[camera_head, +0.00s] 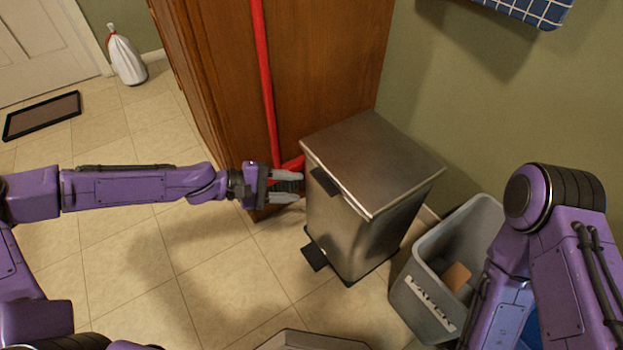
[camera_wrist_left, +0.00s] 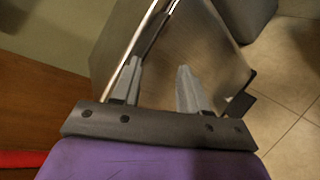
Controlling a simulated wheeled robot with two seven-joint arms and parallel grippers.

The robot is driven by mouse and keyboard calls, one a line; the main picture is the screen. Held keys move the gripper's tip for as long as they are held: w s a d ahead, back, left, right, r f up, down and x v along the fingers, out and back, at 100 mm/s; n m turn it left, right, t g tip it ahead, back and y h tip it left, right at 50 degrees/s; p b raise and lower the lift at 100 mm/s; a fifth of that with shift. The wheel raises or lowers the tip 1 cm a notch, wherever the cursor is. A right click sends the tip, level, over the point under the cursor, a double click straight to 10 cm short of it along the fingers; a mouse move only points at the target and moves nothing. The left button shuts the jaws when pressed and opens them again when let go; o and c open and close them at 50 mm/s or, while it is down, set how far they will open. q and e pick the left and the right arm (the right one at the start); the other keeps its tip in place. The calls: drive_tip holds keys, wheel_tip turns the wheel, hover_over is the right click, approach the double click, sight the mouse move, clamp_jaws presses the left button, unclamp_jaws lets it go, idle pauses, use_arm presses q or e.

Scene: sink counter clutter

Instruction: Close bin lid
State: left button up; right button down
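The metal pedal bin (camera_head: 350,232) stands upright against the wooden cabinet. Its flat steel lid (camera_head: 372,160) lies down across the top of the body; I cannot tell whether a thin gap is left under its edge. The black pedal (camera_head: 314,256) sticks out at the floor. My left gripper (camera_head: 287,186) is open and empty, just left of the bin's front face, below the lid edge. In the left wrist view the fingers (camera_wrist_left: 160,70) are apart in front of the bin's steel face (camera_wrist_left: 205,35), with the bright lid edge (camera_wrist_left: 128,50) beside them. My right gripper is out of view.
A grey open bin (camera_head: 425,290) stands right of the pedal bin, under my right arm. A red pole (camera_head: 264,85) leans on the wooden cabinet (camera_head: 215,90) behind my left gripper. A white bag (camera_head: 126,58) stands far left. The tiled floor in front is mostly clear.

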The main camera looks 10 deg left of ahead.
use_arm(q)
drive_tip(key=p+v, duration=0.1)
drive_tip(key=v, duration=0.1)
drive_tip(key=r+v, duration=0.1)
drive_tip(key=v, duration=0.1)
drive_tip(key=shift+s+a+p, duration=0.1)
drive_tip(key=shift+s+p, duration=0.2)
drive_tip(key=shift+p, duration=0.1)
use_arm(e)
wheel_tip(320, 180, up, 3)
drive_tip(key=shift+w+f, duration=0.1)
